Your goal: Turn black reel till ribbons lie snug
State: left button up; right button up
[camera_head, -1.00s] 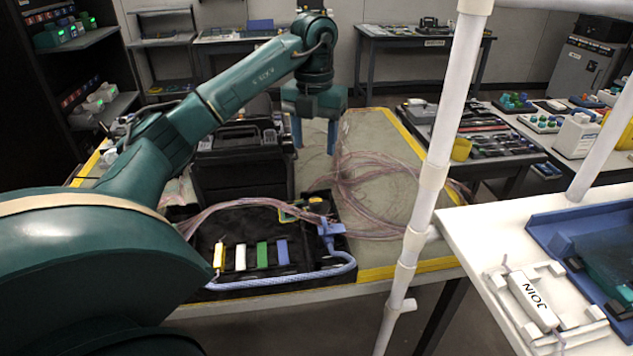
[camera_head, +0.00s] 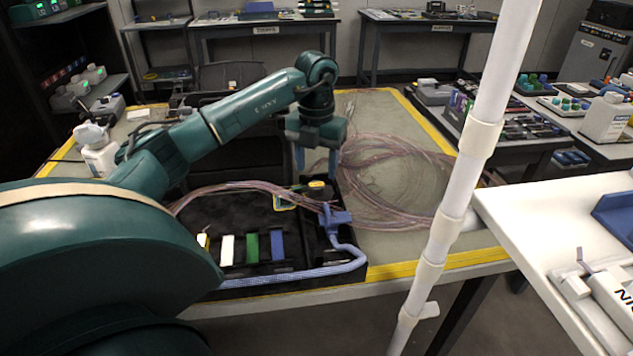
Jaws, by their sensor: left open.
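A small black round part with a yellow top (camera_head: 318,189), which looks like the black reel, sits at the back right of the black tray (camera_head: 200,212). Pinkish ribbons (camera_head: 235,189) run across the back of the tray to it. More ribbons lie in wide loose loops (camera_head: 395,200) on the table to the right. My left gripper (camera_head: 317,170) points down just above and behind the black round part. It is open, with nothing seen between its fingers. Whether the fingers touch the ribbons I cannot tell. My right gripper is out of view.
White, green and blue blocks (camera_head: 252,247) stand in the tray. A blue braided cable (camera_head: 300,276) runs along its front to a blue fitting (camera_head: 334,218). A white pole (camera_head: 455,190) crosses the front right. A black case (camera_head: 235,140) stands behind the tray.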

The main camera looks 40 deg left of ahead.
aim_at(316, 184)
pick_arm(q)
jog(key=shift+f, duration=2.25)
jog(key=c, duration=1)
jog(key=shift+r+m+p, duration=0.2)
jog(key=shift+m+p, duration=0.1)
jog(key=shift+m, duration=0.3)
jog(key=shift+f+m+p, duration=0.15)
jog(key=shift+m+p, duration=0.25)
jog(key=shift+m, duration=1)
jog(key=shift+w, duration=0.1)
jog(key=o, duration=1)
